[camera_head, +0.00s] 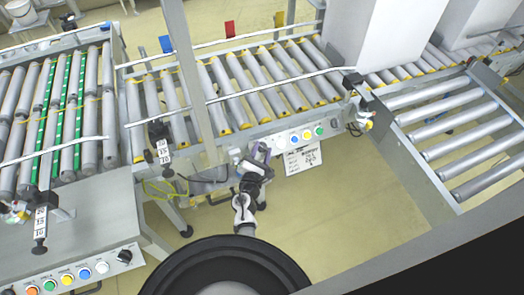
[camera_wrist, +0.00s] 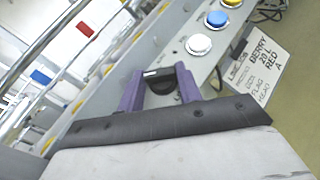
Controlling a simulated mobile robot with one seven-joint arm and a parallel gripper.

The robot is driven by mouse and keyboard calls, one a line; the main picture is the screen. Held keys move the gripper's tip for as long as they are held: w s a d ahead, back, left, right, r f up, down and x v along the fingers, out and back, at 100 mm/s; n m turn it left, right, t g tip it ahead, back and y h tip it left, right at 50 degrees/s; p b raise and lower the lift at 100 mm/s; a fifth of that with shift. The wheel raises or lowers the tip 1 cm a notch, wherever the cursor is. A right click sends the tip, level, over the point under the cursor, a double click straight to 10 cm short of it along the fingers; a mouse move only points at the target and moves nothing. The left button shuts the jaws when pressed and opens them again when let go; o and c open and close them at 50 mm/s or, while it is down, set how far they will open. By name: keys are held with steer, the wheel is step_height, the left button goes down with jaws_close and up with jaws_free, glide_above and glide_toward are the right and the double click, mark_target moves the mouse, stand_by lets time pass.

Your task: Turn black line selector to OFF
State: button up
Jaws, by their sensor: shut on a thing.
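The black line selector (camera_wrist: 160,82) is a round knob with a pale mark on its face. It is on the grey control panel and sits between the purple fingers of my gripper (camera_wrist: 160,90) in the wrist view. My gripper is shut on the knob. In the head view my gripper (camera_head: 261,152) is at the left end of the middle button panel, and it hides the knob there. The position labels around the knob cannot be read.
White (camera_wrist: 199,44), blue (camera_wrist: 217,18) and yellow buttons sit in a row beside the knob. A printed card (camera_head: 303,159) hangs below the panel. Roller conveyors run behind it. Another black knob (camera_head: 124,256) is on the front-left panel. Open floor lies below the card.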

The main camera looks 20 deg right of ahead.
steer(key=shift+r, duration=0.1)
steer(key=shift+w+r+m+g+h+p, duration=0.1)
steer(key=shift+r+m+g+h+p, duration=0.15)
steer(key=shift+m+g+p, duration=0.55)
steer(key=m+g+p, duration=0.1)
steer(key=m+h+p, duration=0.1)
steer(key=p, duration=0.1)
steer(key=shift+w+a+r+g, duration=0.1)
steer(key=shift+w+r+g, duration=0.05)
steer(key=shift+g, duration=0.25)
steer(key=m+g+p, duration=0.3)
steer(key=m, duration=0.1)
steer(key=shift+w+a+g+h, duration=0.1)
steer(key=shift+w+g+h, duration=0.05)
steer(key=shift+g+h, duration=0.25)
steer(key=shift+m+g+p, duration=0.4)
steer(key=shift+m+g, duration=0.5)
steer(key=shift+y, duration=0.25)
steer(key=o, duration=1)
